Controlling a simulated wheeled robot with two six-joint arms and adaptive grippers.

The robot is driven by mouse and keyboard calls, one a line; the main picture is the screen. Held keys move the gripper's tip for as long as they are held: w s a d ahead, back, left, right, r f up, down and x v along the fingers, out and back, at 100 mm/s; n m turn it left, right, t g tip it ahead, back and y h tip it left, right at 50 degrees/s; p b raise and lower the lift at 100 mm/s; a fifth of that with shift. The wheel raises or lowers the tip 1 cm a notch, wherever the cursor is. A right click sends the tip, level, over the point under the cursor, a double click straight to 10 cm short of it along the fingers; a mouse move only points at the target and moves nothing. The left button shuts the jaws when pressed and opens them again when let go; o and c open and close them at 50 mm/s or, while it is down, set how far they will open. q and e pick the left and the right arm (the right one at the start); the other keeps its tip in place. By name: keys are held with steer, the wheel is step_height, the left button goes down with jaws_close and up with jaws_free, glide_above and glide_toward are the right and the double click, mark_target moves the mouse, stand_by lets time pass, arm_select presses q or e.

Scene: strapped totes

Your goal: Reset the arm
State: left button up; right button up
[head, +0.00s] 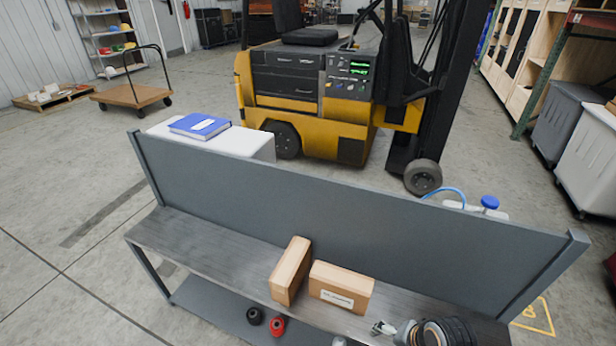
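My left gripper is not in view.
A second brown box (290,270) leans beside the labelled one. A grey back panel (340,222) rises behind them. Black (254,316) and red (277,327) round items sit on the lower shelf. A yellow forklift (315,100) stands beyond. The bench's left part is clear.

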steer(key=s+d+r+n+h, duration=0.3)
steer(key=s+d+n, duration=0.1)
steer(key=n, duration=0.4)
steer(key=s+d+f+g, duration=0.1)
steer(key=s+f, duration=0.1)
steer(key=f, duration=1.2)
steer(key=s+d+f, duration=0.2)
steer(key=f, duration=1.3)
steer(key=s+f+g, duration=0.1)
steer(key=s+f, duration=1.2)
steer(key=s, duration=0.3)
steer(key=shift+s+d+f, duration=0.2)
steer(key=shift+s+d, duration=0.2)
steer(key=shift+d, duration=0.05)
steer(key=shift+c, duration=0.3)
